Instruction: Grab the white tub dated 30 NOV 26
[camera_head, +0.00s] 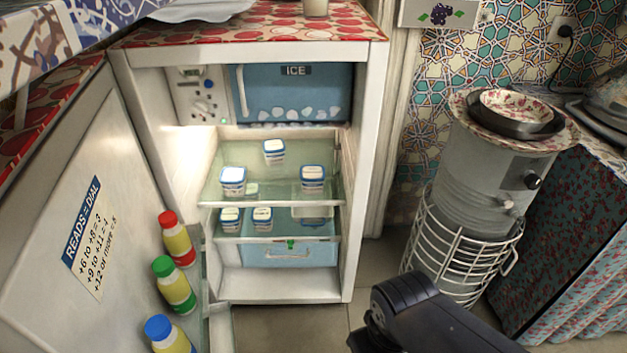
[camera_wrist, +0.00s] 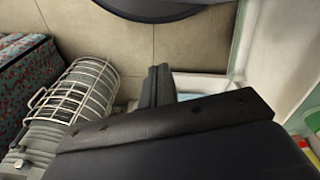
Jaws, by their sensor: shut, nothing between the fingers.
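Several white tubs with blue-edged lids stand in the open fridge in the head view. On the upper glass shelf are a back tub (camera_head: 274,152), a left tub (camera_head: 233,181) and a right tub (camera_head: 312,179). On the lower shelf are a far-left tub (camera_head: 230,218) and one beside it (camera_head: 262,218). Their dates are too small to read, so I cannot tell which is 30 NOV 26. My gripper (camera_wrist: 158,86) is shut and empty in the wrist view, pointing over the floor near the fridge. No tub shows clearly there.
The fridge door (camera_head: 85,225) stands open at left, with red-, green- and blue-capped bottles in its rack. The ice compartment (camera_head: 292,92) is above the shelves, a drawer (camera_head: 289,254) below. A samovar (camera_head: 485,165) in a white wire cage (camera_head: 455,250) stands right.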

